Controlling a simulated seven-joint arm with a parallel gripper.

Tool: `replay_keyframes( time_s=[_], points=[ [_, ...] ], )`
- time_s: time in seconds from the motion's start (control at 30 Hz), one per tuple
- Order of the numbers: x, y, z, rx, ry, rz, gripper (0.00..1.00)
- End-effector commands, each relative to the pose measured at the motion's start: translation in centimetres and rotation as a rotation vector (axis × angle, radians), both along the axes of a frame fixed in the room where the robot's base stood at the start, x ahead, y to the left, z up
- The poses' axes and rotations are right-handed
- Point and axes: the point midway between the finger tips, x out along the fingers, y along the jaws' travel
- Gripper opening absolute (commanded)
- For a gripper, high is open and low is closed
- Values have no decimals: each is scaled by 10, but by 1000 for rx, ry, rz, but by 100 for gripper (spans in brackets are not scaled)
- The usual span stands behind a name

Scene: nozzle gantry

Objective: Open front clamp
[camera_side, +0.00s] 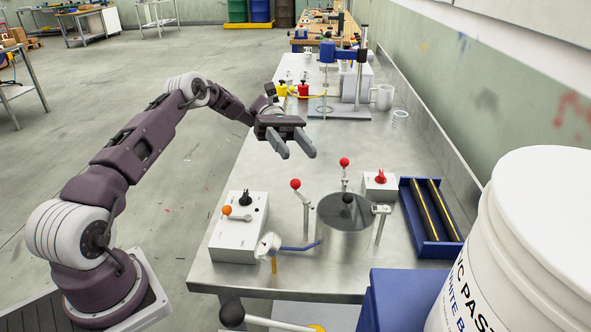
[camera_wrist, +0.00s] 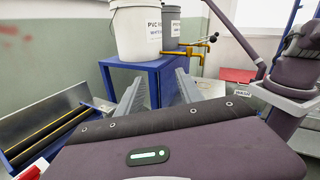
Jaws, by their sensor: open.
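A metal pot (camera_side: 344,235) stands on the steel bench in the side view. An upright lever with a red ball (camera_side: 295,184) stands at its left, and another red-ball lever (camera_side: 344,162) behind it. A bracket (camera_side: 381,210) sits at its right, and a black ball (camera_side: 347,199) shows over its top. I cannot tell which of these is the front clamp. My gripper (camera_side: 298,154) is open and empty, in the air above and behind the pot, apart from the levers. In the wrist view my open fingers (camera_wrist: 160,85) have nothing between them; the pot is not visible there.
A white control box (camera_side: 238,240) with an orange knob is left of the pot. A gauge (camera_side: 268,246) and blue handle (camera_side: 300,247) are in front. A blue tray (camera_side: 438,246) lies right. A large white bucket (camera_side: 530,240) stands at the near right.

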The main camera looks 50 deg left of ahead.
Motion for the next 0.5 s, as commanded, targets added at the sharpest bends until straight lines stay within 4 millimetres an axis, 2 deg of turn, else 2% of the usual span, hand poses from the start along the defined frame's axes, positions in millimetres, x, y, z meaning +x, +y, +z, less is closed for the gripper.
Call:
replay_keyframes(
  time_s=[0.1, 0.37, 0.47, 0.5],
  points=[
    [0, 0, 10, 0, 1, -1, 44],
    [0, 0, 11, 1, 1, -1, 43],
    [-9, -13, 10, 66, -76, -64, 43],
    [-20, -24, 7, 134, -158, -132, 43]
  ],
)
